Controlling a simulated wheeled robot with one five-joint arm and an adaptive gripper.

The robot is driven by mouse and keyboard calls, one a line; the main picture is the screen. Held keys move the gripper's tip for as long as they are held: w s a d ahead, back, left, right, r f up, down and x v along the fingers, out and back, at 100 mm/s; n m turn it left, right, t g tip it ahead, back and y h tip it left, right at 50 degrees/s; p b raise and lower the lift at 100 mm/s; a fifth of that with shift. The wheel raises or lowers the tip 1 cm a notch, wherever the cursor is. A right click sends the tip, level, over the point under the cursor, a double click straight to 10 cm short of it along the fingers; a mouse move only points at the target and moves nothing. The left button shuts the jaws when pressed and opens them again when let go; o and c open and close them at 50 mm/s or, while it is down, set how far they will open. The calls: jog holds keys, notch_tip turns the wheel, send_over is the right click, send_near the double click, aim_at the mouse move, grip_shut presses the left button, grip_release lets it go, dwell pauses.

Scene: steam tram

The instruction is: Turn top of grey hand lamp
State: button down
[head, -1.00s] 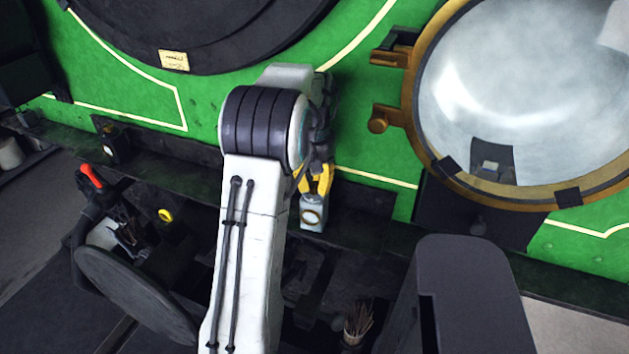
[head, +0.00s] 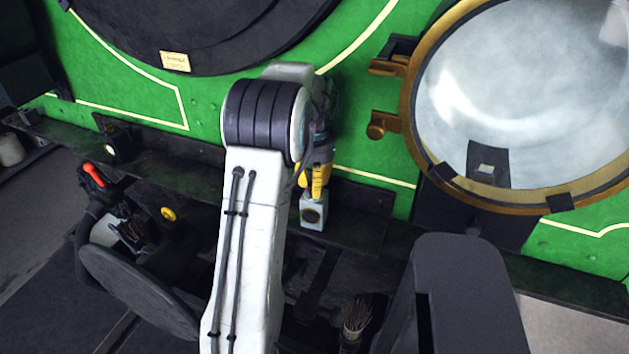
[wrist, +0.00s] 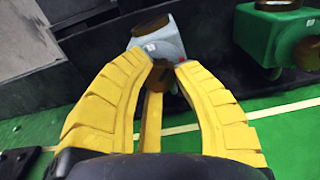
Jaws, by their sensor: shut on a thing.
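The grey hand lamp (head: 313,212) stands on the dark ledge under the green wall, with a round dark lens on its front. In the wrist view its grey body (wrist: 165,38) is at the top centre, with a brown round part (wrist: 151,22) at its far side. My gripper (head: 316,192) is above the lamp, its yellow fingers pointing down. In the wrist view my gripper (wrist: 166,66) is shut on the lamp's brown top (wrist: 160,75), which the fingers partly hide.
A green lamp (wrist: 277,38) is right of the grey lamp in the wrist view. A dark lamp (head: 112,145) stands far left on the ledge. A brass-rimmed round glass door (head: 500,90) is at the right. A brush (head: 357,318) is below.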

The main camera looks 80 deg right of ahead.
jog(key=shift+f, duration=0.15)
dwell(0.4)
jog(key=c, duration=0.9)
grip_release()
notch_tip(320, 180, up, 12)
jog(key=shift+o, duration=0.3)
